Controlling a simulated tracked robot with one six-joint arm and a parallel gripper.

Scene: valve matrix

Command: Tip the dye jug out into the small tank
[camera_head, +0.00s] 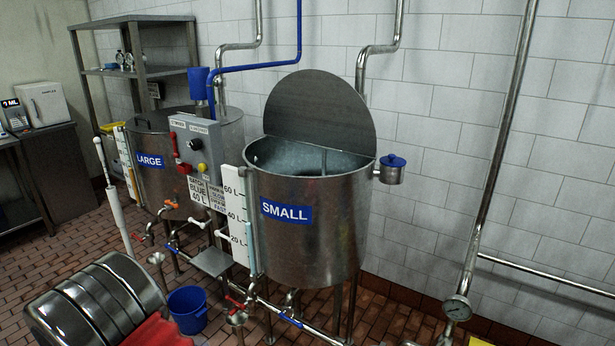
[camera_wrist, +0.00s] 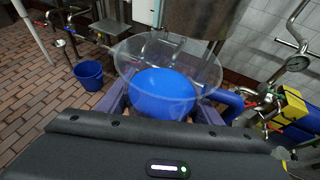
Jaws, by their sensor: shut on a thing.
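The small tank (camera_head: 306,240) is a steel drum with a blue "SMALL" label. Its lid (camera_head: 320,112) is raised at the back, and its top is open. In the wrist view, my gripper (camera_wrist: 160,108) is shut on the clear dye jug (camera_wrist: 136,62), with a finger at each side. The jug holds bright blue dye (camera_wrist: 165,90) and looks about upright. A steel tank wall (camera_wrist: 205,14) shows behind the jug. The jug and my gripper are not in the head view.
The large tank (camera_head: 190,165) and a control box (camera_head: 194,146) stand left of the small tank. A level gauge (camera_head: 234,212) is on its left side. A blue bucket (camera_head: 188,309) is on the floor. A pipe with a dial (camera_head: 457,308) stands at right.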

